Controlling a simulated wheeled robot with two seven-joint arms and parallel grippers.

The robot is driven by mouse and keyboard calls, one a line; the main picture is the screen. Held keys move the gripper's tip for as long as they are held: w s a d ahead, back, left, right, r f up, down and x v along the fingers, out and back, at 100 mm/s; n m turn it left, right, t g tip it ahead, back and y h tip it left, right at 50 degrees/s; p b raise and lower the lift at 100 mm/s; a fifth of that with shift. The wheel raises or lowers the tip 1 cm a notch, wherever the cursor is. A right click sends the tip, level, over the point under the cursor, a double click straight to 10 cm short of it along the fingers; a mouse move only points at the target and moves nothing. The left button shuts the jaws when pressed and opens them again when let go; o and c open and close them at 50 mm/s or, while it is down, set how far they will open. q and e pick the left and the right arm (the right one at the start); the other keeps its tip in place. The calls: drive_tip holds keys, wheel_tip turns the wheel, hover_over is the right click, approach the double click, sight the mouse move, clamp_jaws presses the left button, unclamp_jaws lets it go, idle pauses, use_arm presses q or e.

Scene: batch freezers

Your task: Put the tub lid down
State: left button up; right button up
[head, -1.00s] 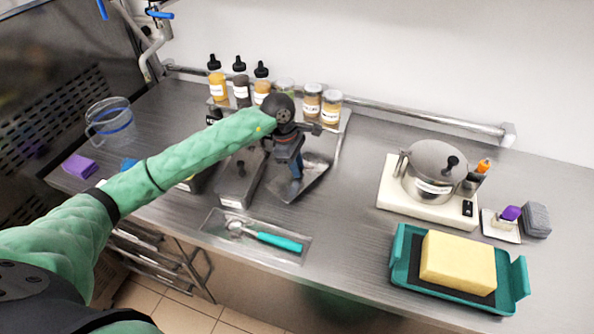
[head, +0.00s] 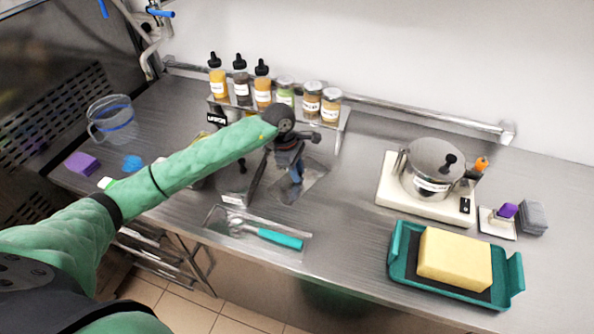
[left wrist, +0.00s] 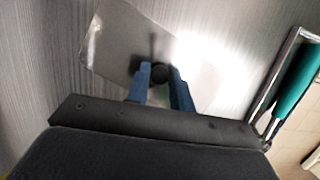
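The tub lid (head: 316,172) is a flat, shiny rectangular plate with a small black knob. In the head view it is low at the counter, right of a metal tub (head: 232,183); a small gap under it cannot be ruled out. In the left wrist view the lid (left wrist: 112,40) spreads beyond my fingers. My left gripper (head: 296,177) points down over the lid. Its blue fingers (left wrist: 160,76) stand on both sides of the knob (left wrist: 160,72) and appear closed on it. My forearm hides part of the tubs. My right gripper is not in view.
A clear tray (head: 214,235) with a teal-handled scoop (head: 280,239) lies in front. A rack (head: 340,122) of bottles and jars stands behind. A scale (head: 388,190) with a steel pot (head: 433,165) is right. The counter between lid and scale is clear.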

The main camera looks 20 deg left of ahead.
sight(289, 176)
use_arm(q)
drive_tip(key=o, duration=0.3)
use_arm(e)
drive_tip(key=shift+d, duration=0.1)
use_arm(q)
drive_tip(key=shift+r, duration=0.1)
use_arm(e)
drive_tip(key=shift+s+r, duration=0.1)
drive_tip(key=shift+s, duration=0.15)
use_arm(q)
drive_tip(key=shift+r+p, duration=0.1)
drive_tip(key=shift+p, duration=0.2)
drive_tip(key=shift+a+r+b, duration=0.1)
drive_tip(key=shift+b, duration=0.25)
drive_tip(key=shift+w+a+r, duration=0.1)
drive_tip(key=shift+r, duration=0.25)
drive_tip(key=shift+b+v, duration=0.65)
drive_tip(key=shift+v, duration=0.15)
drive_tip(key=b+v, duration=0.4)
drive_tip(key=v, duration=0.5)
drive_tip(key=shift+r, duration=0.2)
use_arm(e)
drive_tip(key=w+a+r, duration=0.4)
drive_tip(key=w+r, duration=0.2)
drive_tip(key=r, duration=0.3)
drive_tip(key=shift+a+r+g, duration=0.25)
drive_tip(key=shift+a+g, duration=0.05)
